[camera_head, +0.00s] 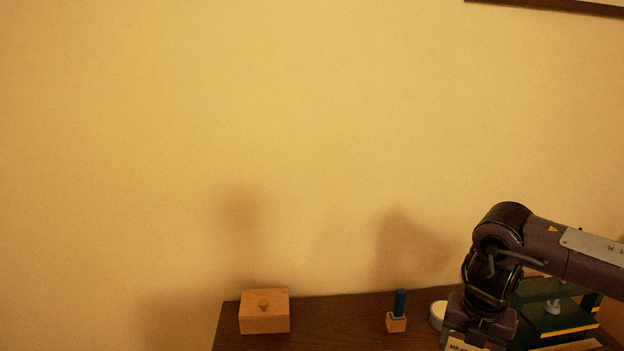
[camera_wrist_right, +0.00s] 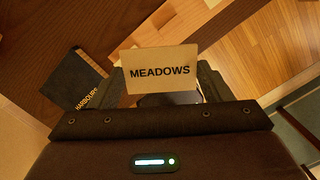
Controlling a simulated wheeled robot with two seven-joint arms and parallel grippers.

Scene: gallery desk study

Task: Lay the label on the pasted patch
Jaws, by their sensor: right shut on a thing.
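My right gripper (camera_head: 478,334) is at the lower right of the head view, over the dark desk. It is shut on a cream label (camera_wrist_right: 160,70) printed MEADOWS, which stands out between the fingers in the right wrist view. The label's edge also shows at the bottom of the head view (camera_head: 465,344). I cannot make out the pasted patch in either view. My left gripper is not in view.
On the desk (camera_head: 345,320) are a wooden box with a knob (camera_head: 264,318), a blue-handled tool in a wooden block (camera_head: 397,322) and a pale round dish (camera_head: 437,315). Green items (camera_head: 560,318) stand at right. A dark HARBOUR book (camera_wrist_right: 72,82) lies left in the wrist view.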

